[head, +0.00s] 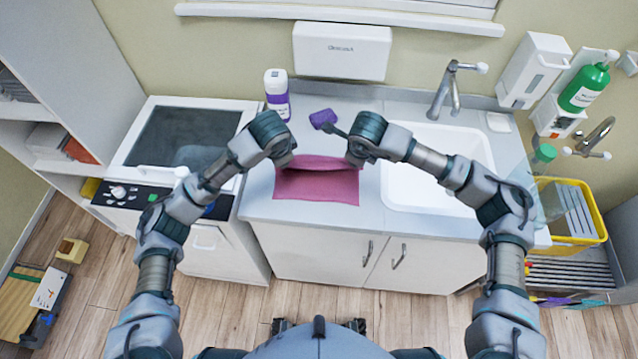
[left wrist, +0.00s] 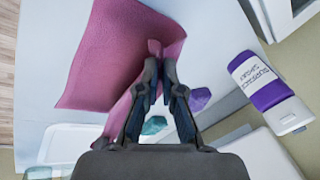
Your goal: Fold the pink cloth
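The pink cloth (head: 318,187) lies on the counter left of the sink. Its far edge is raised as a narrow flap between my two grippers, with a dark crease below it. My left gripper (head: 284,160) is at the far left corner. In the left wrist view its fingers (left wrist: 159,62) are shut with pink cloth (left wrist: 120,55) pinched between them. My right gripper (head: 354,160) is at the far right corner and appears shut on it; its fingertips are mostly hidden by its own body.
A purple sponge (head: 323,118) and a white and purple bottle (head: 277,95) stand behind the cloth. The sink (head: 425,200) is at the right. A white appliance (head: 180,140) is at the left. The counter's front edge lies close before the cloth.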

